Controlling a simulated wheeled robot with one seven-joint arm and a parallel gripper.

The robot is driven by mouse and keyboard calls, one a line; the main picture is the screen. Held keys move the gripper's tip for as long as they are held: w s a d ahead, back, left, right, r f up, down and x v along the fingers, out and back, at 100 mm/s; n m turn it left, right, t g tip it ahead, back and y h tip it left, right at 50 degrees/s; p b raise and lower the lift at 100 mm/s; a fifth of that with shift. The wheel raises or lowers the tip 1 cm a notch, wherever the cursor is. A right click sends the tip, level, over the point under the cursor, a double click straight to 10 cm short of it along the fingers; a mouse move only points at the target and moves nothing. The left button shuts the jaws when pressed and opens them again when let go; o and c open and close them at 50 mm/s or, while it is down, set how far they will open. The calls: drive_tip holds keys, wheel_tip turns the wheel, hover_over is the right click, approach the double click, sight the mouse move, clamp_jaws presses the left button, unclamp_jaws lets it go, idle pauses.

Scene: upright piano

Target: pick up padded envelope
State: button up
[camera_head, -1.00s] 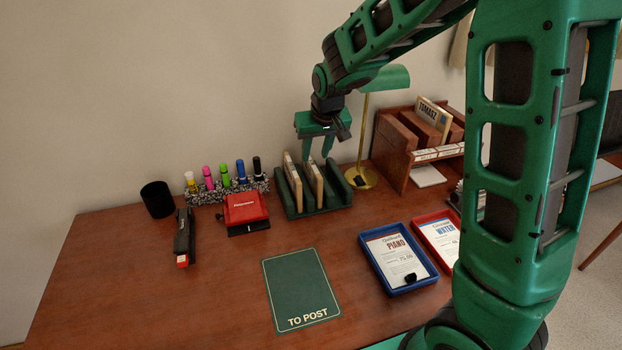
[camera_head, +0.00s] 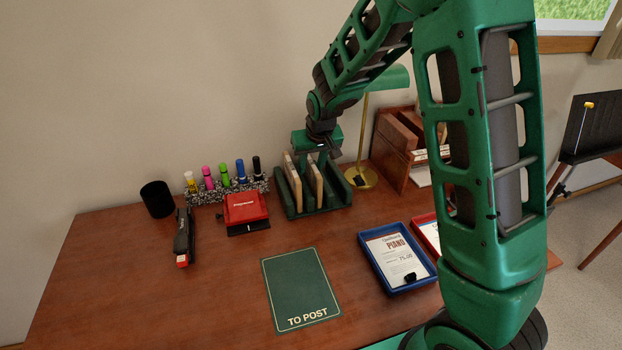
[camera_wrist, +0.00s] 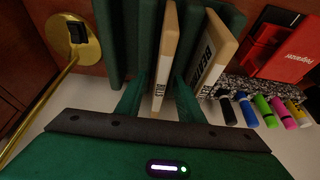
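Two padded envelopes with tan edges stand upright in a dark green rack (camera_head: 335,204) at the back of the desk. In the head view, one envelope (camera_head: 293,182) is on the left and the other (camera_head: 317,181) on the right. The latter also shows in the wrist view (camera_wrist: 166,62), with partly readable print along its edge. My gripper (camera_wrist: 157,98) points down with its fingers on either side of that envelope, open, with a gap visible. In the head view my gripper (camera_head: 314,157) is just above the rack; its fingertips are hard to make out.
A brass lamp (camera_head: 362,178) and a wooden organiser (camera_head: 392,160) stand right of the rack. Several markers (camera_head: 225,176) and a red hole punch (camera_head: 244,207) are at its left. A green "TO POST" mat (camera_head: 300,285) and blue tray (camera_head: 398,257) lie in front.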

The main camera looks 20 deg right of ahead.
drive_tip(key=shift+f, duration=0.2)
idle(0.5)
drive_tip(key=shift+c, duration=0.6)
clamp_jaws()
